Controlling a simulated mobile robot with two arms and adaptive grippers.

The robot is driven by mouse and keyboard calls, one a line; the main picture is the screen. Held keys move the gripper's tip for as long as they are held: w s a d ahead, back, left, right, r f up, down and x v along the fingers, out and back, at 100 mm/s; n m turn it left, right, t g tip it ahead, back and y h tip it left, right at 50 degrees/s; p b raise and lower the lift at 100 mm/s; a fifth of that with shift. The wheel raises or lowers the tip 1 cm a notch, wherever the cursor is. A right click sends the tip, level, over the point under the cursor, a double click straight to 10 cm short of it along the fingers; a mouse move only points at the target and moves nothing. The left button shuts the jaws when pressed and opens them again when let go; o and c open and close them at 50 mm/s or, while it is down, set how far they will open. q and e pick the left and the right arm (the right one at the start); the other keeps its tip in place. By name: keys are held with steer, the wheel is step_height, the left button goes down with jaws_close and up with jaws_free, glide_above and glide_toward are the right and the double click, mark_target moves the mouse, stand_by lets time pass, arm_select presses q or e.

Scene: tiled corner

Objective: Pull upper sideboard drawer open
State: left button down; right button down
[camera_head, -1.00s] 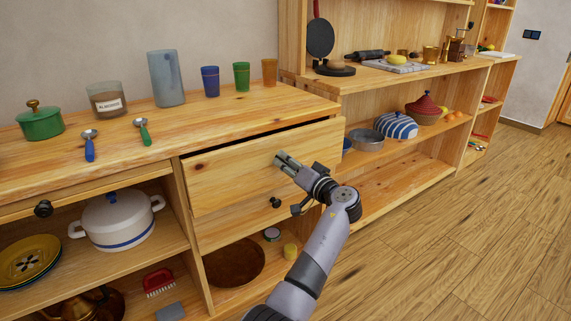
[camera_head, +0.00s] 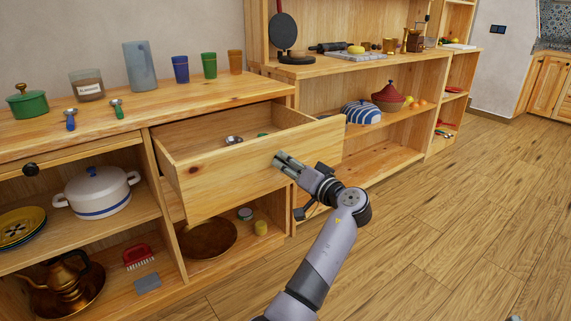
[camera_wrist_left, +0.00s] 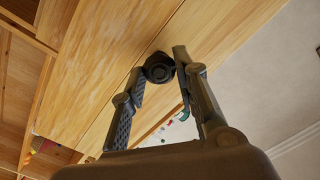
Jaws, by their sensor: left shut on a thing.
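The upper sideboard drawer (camera_head: 225,168) stands pulled well out from the sideboard, its inside showing from above. A metal utensil (camera_head: 233,140) and a small green item (camera_head: 262,134) lie in it. My left gripper (camera_head: 279,160) is at the middle of the drawer front. In the left wrist view my left gripper (camera_wrist_left: 160,72) has its fingertips on either side of the dark round drawer knob (camera_wrist_left: 158,66), shut on it. In the head view the knob is hidden behind the fingers.
The sideboard top (camera_head: 180,99) holds a green pot (camera_head: 27,105), a jar, cups and two spoons. A white pot (camera_head: 98,192) and a brown bowl (camera_head: 207,239) stand on shelves below. A shelf unit (camera_head: 375,150) stands to the right. Wooden floor (camera_head: 450,220) in front is clear.

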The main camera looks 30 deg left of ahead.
arm_select(q)
steer(key=shift+s+d, duration=0.2)
steer(key=shift+d, duration=0.35)
arm_select(e)
steer(key=shift+s+d+r, duration=0.15)
steer(key=shift+d, duration=0.15)
arm_select(q)
steer(key=c, duration=1.2)
jaws_free()
steer(key=shift+c, duration=0.2)
steer(key=v, duration=0.7)
steer(key=shift+d, duration=0.25)
